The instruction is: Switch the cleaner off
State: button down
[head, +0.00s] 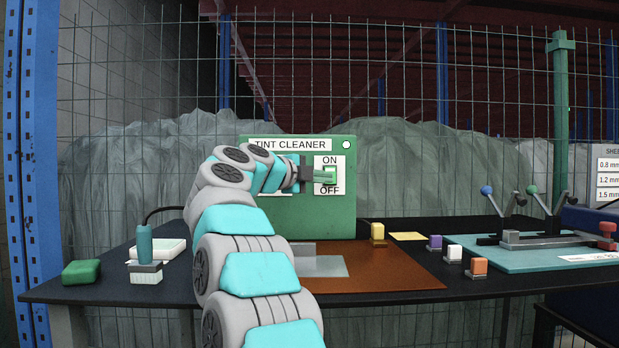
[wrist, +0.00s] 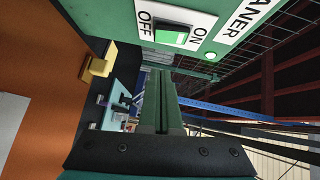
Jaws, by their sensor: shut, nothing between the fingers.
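The tint cleaner (head: 300,222) is a green box standing at the back of the bench. Its rocker switch (wrist: 172,36) has a green face on a white plate, with ON above and OFF below in the head view. A pale round lamp (wrist: 211,56) sits on the panel near the ON end and looks lit. My gripper (head: 333,176) is in front of the switch plate in the head view and partly covers the switch. In the wrist view my gripper (wrist: 160,78) has its green fingers together and empty, apart from the switch. I cannot tell the rocker's tilt for certain.
A yellow block (head: 377,232) stands right of the cleaner, and several small blocks are farther right. An orange-brown mat (head: 400,272) lies in front. A clamp fixture with levers (head: 540,238) is at the right. A wire mesh fence stands behind.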

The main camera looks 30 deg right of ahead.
jog(key=shift+w+d+f+p, duration=0.15)
jog(key=shift+w+d+p, duration=0.1)
jog(key=shift+w+d, duration=0.65)
jog(key=shift+w+d+f+p, duration=0.15)
jog(key=shift+w+d+p, duration=0.05)
jog(key=shift+w+d, duration=0.7)
jog(key=shift+w, duration=0.1)
jog(key=shift+d+m+h+p, duration=0.2)
jog(key=shift+m+h+p, duration=0.15)
jog(key=shift+p, duration=0.2)
jog(key=shift+w+f, duration=0.1)
jog(key=shift+f, duration=0.05)
jog(key=b, duration=0.2)
send_near(336, 180)
jog(key=s+a+f, duration=0.1)
jog(key=s+a, duration=0.3)
jog(key=a, duration=0.1)
jog(key=shift+s+a+f, duration=0.15)
jog(key=shift+a+f, duration=0.1)
